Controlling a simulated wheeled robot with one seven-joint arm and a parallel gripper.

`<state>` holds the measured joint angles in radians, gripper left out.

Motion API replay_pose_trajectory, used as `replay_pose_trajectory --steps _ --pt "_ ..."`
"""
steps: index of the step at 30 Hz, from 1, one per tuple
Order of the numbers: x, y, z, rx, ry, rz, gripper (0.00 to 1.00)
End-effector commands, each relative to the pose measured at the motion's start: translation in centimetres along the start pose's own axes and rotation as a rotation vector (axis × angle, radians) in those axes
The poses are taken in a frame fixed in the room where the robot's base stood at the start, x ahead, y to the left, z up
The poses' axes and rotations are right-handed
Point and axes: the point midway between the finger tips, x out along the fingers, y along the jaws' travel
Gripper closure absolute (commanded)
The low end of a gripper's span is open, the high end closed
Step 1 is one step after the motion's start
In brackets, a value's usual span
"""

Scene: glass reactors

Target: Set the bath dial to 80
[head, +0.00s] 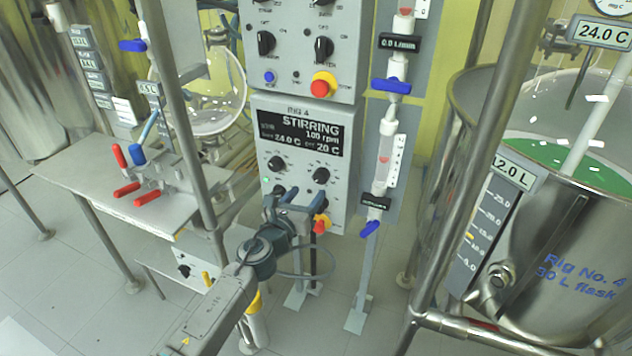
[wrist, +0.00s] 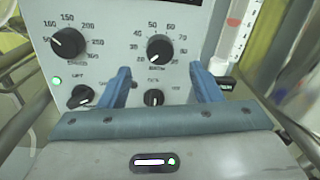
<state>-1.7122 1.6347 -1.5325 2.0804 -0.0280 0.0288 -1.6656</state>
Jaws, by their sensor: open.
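The bath dial (wrist: 160,48) is a round black knob on the grey control panel, with a scale from 20 up to about 80. Its white mark points to the lower left, near 20. In the head view the dial (head: 321,175) is at the right under the display (head: 300,135), which reads STIRRING 100 rpm, 24.0 C and 20 C. My gripper (wrist: 163,82) is open and empty, its blue fingers spread below and either side of the bath dial, apart from it. In the head view my gripper (head: 294,200) is in front of the panel's lower part.
The stirring dial (wrist: 68,43) sits left of the bath dial. Two smaller switches, left (wrist: 81,96) and right (wrist: 153,97), lie below; the right one appears between my fingers. A steel vessel (head: 560,260) stands right.

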Motion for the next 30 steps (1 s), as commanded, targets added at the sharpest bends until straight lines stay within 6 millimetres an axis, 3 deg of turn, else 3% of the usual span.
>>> replay_pose_trajectory --steps 6,12,25,30 --pt "3.7 0.0 0.0 0.001 0.0 0.0 0.42" --pt "5.8 0.1 0.0 0.001 0.0 0.002 0.42" --pt "6.6 0.1 0.0 0.001 0.0 0.003 0.42" --pt "6.5 0.1 0.0 0.001 0.0 0.003 0.87"
